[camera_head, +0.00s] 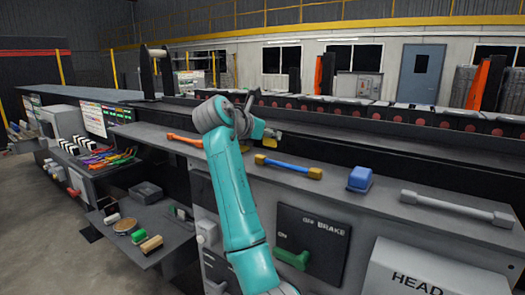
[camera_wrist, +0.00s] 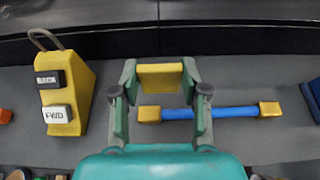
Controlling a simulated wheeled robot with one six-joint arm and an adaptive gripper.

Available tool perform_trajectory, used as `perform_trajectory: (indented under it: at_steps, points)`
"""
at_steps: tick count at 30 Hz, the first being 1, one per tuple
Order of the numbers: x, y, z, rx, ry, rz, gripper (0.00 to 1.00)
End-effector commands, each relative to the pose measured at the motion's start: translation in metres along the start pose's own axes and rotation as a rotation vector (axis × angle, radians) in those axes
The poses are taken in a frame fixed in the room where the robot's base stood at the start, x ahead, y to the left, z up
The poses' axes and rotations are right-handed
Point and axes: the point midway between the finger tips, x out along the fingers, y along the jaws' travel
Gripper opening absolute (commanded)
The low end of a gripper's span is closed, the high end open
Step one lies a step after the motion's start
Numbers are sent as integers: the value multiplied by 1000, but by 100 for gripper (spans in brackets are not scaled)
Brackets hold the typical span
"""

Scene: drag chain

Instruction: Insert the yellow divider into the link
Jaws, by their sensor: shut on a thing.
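My gripper (camera_wrist: 160,72) is shut on the yellow divider (camera_wrist: 160,80), a small yellow block pinched between its two fingers. In the head view the gripper (camera_head: 265,133) is above the grey bench's back part, and the yellow divider (camera_head: 268,143) shows small below it. The dark chain (camera_head: 400,119), a row of links with red round marks, runs along behind the bench, with the gripper on its near side. Which link is meant cannot be told. The wrist view shows only a dark band (camera_wrist: 230,40) beyond the gripper.
A yellow control box (camera_wrist: 66,95) stands left there. An orange bar (camera_head: 185,140), blue block (camera_head: 360,178) and grey bar (camera_head: 457,207) lie along the bench.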

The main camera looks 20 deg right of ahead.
Motion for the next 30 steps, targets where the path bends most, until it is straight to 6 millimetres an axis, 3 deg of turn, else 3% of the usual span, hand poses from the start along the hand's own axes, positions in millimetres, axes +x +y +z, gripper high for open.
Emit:
perform_trajectory:
  at_steps: [15,26,27,29,30]
  points:
    - [19,0,-46,0,0,0,27]
    - [20,0,-48,1,-1,1,27]
    - [20,0,-48,1,-1,1,55]
    - [20,0,-48,1,-1,1,70]
    - [20,0,-48,1,-1,1,70]
